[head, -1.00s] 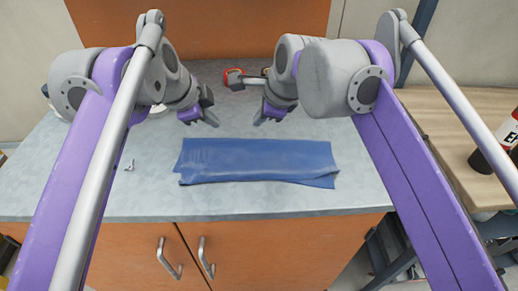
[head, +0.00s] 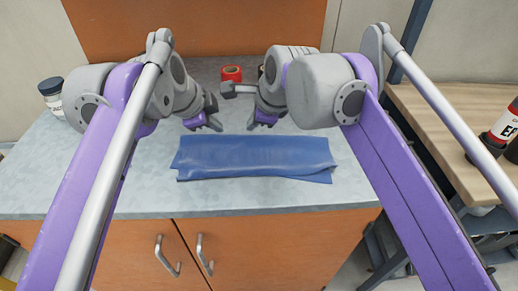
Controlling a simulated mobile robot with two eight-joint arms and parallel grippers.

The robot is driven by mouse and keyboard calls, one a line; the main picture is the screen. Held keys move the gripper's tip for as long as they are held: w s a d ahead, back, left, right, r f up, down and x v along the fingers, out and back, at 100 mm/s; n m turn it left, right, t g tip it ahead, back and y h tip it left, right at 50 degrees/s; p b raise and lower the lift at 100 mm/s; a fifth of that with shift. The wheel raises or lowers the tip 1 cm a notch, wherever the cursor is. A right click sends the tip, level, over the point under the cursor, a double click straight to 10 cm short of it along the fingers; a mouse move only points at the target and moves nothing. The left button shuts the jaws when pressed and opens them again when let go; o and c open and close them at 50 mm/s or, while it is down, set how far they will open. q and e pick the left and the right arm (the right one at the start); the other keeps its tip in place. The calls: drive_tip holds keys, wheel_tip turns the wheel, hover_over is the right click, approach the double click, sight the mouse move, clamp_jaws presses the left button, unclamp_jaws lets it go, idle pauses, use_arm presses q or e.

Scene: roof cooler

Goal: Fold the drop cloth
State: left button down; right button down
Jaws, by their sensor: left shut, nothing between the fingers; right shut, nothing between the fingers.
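The drop cloth (head: 255,158) is a blue sheet folded into a long, flat strip. It lies crosswise on the grey countertop, with slightly uneven layers at its front edge and right end. My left gripper (head: 213,127) is shut and empty, just behind the cloth's back edge, left of its middle. My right gripper (head: 252,126) is shut and empty, just behind the back edge near the middle. Both grippers appear apart from the cloth.
A red tape roll (head: 231,74) and a hammer-like tool (head: 236,89) are at the back of the countertop (head: 140,190). A dark-lidded jar (head: 50,95) stands at the back left. A wooden table (head: 440,125) with a red-and-black bottle (head: 503,130) is at right.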

use_arm(q)
drive_tip(key=shift+f, duration=0.3)
use_arm(e)
drive_tip(key=shift+r, duration=0.1)
drive_tip(key=shift+f, duration=0.4)
